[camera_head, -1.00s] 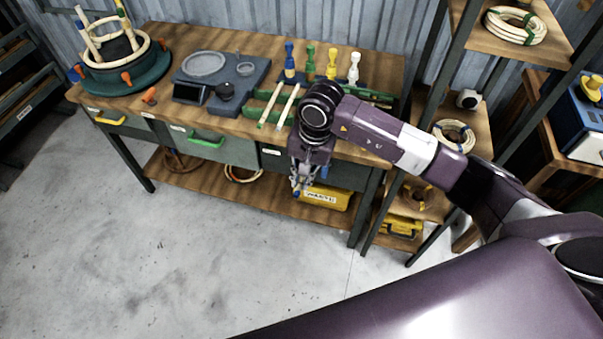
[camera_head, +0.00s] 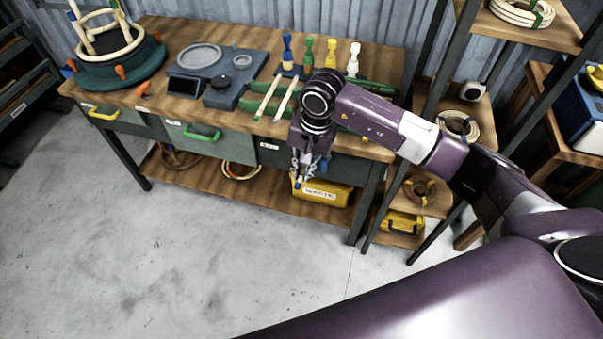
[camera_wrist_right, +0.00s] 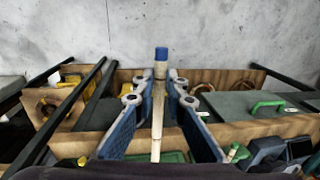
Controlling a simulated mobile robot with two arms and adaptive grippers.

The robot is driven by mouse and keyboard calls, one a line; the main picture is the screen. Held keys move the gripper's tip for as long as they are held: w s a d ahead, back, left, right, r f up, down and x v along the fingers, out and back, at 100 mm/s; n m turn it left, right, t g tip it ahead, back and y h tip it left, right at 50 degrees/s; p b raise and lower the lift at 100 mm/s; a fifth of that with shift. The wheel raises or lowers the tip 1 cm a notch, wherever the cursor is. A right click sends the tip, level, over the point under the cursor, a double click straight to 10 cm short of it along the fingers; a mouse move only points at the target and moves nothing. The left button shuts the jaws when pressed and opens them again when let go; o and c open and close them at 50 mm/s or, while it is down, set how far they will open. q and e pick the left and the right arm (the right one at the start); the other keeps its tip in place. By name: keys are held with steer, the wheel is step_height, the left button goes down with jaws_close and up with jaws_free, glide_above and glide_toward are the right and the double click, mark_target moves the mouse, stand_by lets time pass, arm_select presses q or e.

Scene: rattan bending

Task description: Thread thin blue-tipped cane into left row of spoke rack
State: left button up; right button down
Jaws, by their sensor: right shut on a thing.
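My right gripper (camera_head: 305,172) hangs in front of the bench's front edge, pointing down. In the right wrist view its two blue fingers (camera_wrist_right: 160,92) are closed on a thin pale cane (camera_wrist_right: 157,128). The cane's blue tip (camera_wrist_right: 161,54) sticks out past the fingertips. In the head view most of this cane is hidden by the gripper. A green rack (camera_head: 253,104) lies on the bench top, with two pale canes (camera_head: 265,98) (camera_head: 285,101) lying across it; my right arm hides part of it. My left gripper is not in view.
A round green mould (camera_head: 140,74) with pale rings and upright canes stands at the bench's left end. A grey scale-like device (camera_head: 213,73) and several coloured pegs (camera_head: 331,55) stand along the bench. Shelves with cane coils (camera_head: 458,126) stand at right. The floor in front is clear.

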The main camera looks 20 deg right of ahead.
steer(key=shift+w+d+f, duration=0.1)
steer(key=shift+w+d, duration=0.1)
steer(key=shift+w, duration=0.05)
steer(key=shift+w, duration=0.1)
steer(key=shift+w+d+b, duration=0.5)
steer(key=shift+w+b, duration=0.2)
steer(key=shift+b, duration=0.1)
steer(key=shift+w+d+b, duration=0.45)
steer(key=shift+w+b, duration=0.2)
steer(key=shift+b, duration=0.15)
steer(key=shift+w+d+b, duration=0.2)
steer(key=shift+w+b, duration=0.15)
steer(key=shift+b, duration=0.05)
steer(key=shift+w+d+b, duration=0.45)
steer(key=shift+w+b, duration=0.1)
steer(key=shift+w, duration=0.1)
steer(key=shift+w+d+b, duration=0.45)
steer(key=shift+w+b, duration=0.1)
steer(key=shift+w, duration=0.1)
